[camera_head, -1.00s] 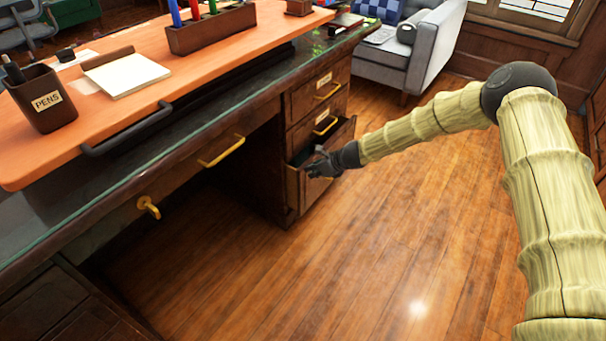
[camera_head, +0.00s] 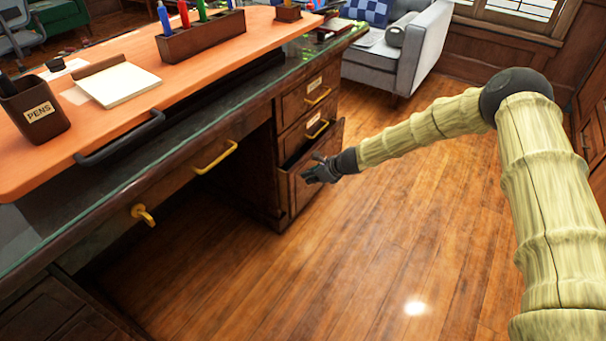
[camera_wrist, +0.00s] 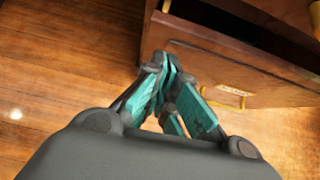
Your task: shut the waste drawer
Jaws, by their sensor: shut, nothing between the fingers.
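The lower wooden drawer (camera_head: 302,192) in the desk's right pedestal stands partly open, with a dark gap behind its top edge. I take it for the waste drawer; its label cannot be read. In the wrist view its front (camera_wrist: 205,52) fills the upper right, with a yellow handle (camera_wrist: 222,97) and a pale label. My gripper (camera_head: 312,172) is shut and empty, at the outer face of this drawer near its top. In the wrist view my fingertips (camera_wrist: 165,64) are close to the left end of the front; I cannot tell whether they touch it.
Two shut drawers with yellow handles (camera_head: 318,96) are above it. The desk (camera_head: 110,195) overhangs on the left, with another yellow handle (camera_head: 215,157) under its edge. A grey sofa (camera_head: 405,58) stands at the back. The wood floor (camera_head: 400,230) to the right is clear.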

